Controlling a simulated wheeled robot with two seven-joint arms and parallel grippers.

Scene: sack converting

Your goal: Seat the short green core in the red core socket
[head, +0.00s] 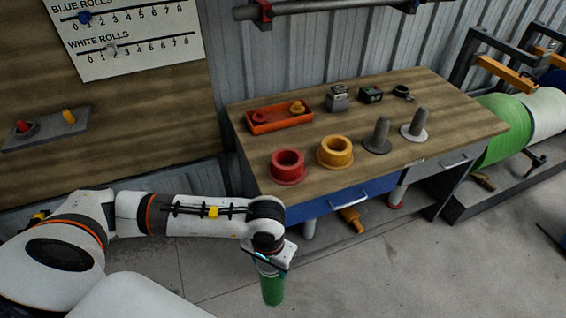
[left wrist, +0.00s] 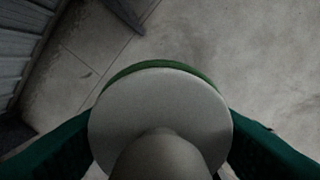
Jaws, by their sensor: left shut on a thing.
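The short green core (head: 272,290) hangs upright from my left gripper (head: 269,268), over the floor in front of the bench. In the left wrist view a pale grey disc (left wrist: 160,105) with a grey round stem covers its near end, and only a green rim (left wrist: 165,68) shows behind it. Dark green fingers stand at both sides, closed about it. The red core socket (head: 288,178) stands on the bench's front left corner, its round opening facing up and apparently empty. It is above and behind the core in the picture, well apart from it. My right gripper is not in view.
On the bench (head: 450,120), a yellow socket (head: 336,163) stands right of the red one, then two grey flanged posts (head: 378,148). An orange-red tray (head: 280,127) lies behind. The blue drawer front (head: 345,196) faces my arm. Open floor lies in front.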

